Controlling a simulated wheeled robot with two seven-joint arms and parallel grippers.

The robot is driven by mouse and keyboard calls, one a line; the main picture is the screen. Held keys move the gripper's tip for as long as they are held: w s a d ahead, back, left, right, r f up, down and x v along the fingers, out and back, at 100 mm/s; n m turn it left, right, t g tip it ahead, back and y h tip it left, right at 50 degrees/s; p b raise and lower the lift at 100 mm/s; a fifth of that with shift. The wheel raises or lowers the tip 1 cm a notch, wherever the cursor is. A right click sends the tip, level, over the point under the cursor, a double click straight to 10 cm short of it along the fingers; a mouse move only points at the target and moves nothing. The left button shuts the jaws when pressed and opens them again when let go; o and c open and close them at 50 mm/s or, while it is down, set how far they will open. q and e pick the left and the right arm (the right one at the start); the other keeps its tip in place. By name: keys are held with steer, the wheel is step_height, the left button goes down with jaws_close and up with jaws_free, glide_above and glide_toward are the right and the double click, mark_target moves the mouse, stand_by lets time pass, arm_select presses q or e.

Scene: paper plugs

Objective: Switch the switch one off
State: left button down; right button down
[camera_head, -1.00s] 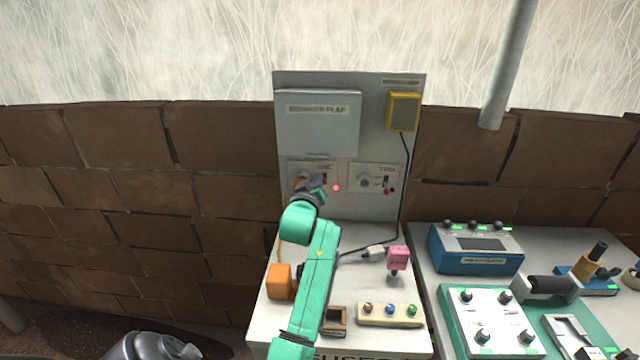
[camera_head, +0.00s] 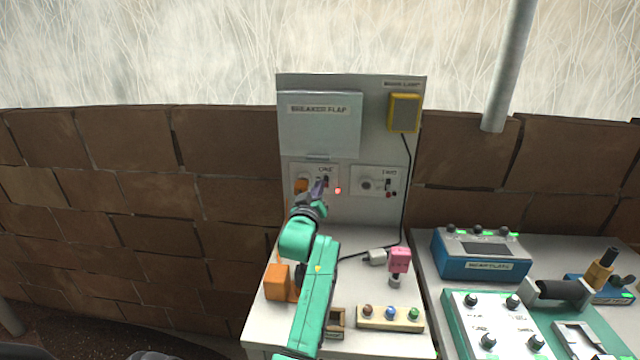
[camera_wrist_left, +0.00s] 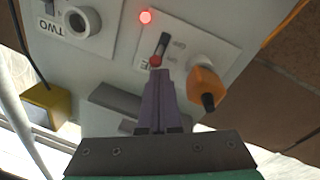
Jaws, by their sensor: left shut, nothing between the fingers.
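The upright board carries a plate marked ONE (camera_head: 327,170) with an orange plug (camera_head: 301,186) in its left part. In the left wrist view, switch one (camera_wrist_left: 163,45) is a dark lever with a red end, beside the orange plug (camera_wrist_left: 204,88). My left gripper (camera_head: 320,184) is in front of this plate and hides most of the switch in the head view. In the left wrist view its purple fingers (camera_wrist_left: 157,74) are shut and empty, their tips at or very near the red end; contact cannot be told. A red lamp (camera_head: 338,190) is lit.
Plate TWO (camera_head: 366,185), with an empty socket and its own switch, is to the right. Above are the breaker flap (camera_head: 320,130) and a yellow box (camera_head: 403,112). An orange block (camera_head: 277,282), a pink plug (camera_head: 400,261) and a button strip (camera_head: 390,318) stand on the bench.

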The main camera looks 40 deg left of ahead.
arm_select(q)
steer(key=shift+s+f+b, duration=0.1)
steer(key=shift+f+b, duration=0.2)
steer(key=shift+f, duration=0.2)
steer(key=shift+d+f, duration=0.1)
steer(key=shift+f, duration=0.75)
steer(key=shift+r, duration=0.1)
